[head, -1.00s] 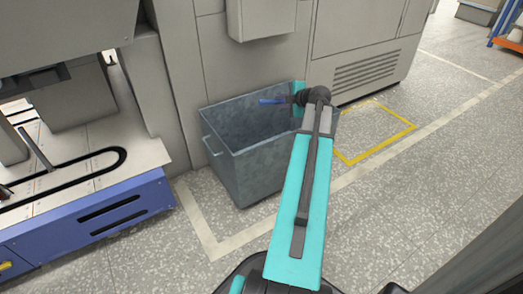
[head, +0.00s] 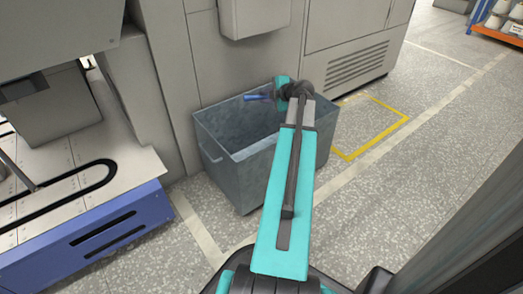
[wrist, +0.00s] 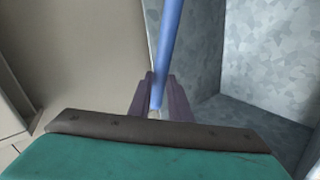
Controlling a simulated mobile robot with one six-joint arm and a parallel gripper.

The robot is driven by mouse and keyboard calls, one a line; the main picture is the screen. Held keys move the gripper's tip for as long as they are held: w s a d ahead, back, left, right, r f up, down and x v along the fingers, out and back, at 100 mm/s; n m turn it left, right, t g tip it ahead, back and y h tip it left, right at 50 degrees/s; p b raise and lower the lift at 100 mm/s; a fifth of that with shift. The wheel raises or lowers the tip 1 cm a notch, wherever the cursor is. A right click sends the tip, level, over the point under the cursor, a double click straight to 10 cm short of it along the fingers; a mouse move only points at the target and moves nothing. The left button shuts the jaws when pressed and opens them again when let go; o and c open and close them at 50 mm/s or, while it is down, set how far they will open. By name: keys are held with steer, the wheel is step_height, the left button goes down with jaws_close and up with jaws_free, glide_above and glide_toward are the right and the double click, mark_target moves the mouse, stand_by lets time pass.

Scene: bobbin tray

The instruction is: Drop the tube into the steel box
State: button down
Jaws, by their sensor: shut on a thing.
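The tube (wrist: 169,45) is blue and slim. In the wrist view it runs up and away from between the two fingers of my gripper (wrist: 163,100), which is shut on its near end. In the head view the tube (head: 258,97) shows as a short blue piece just left of my gripper (head: 275,96). The steel box (head: 243,178) is a grey, open-topped galvanised bin on the floor. The tube appears over its opening, near the back rim. The box's mottled inner wall (wrist: 271,55) fills the right of the wrist view. The arm hides the box's right part.
A machine with grey panels (head: 345,35) stands right behind the box. A blue-based machine (head: 110,232) with a slotted top stands at the left. Yellow floor marking (head: 372,147) and open speckled floor lie to the right.

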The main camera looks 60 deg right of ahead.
steer(key=shift+f, duration=0.15)
steer(key=shift+s+d+f, duration=0.1)
steer(key=shift+f, duration=2.75)
steer(key=c, duration=1.6)
jaws_free()
steer(key=shift+o, duration=0.2)
steer(key=shift+s, duration=0.1)
steer(key=p+v, duration=0.3)
steer(key=v, duration=1)
steer(key=shift+s+r+p, duration=0.2)
steer(key=shift+p, duration=0.1)
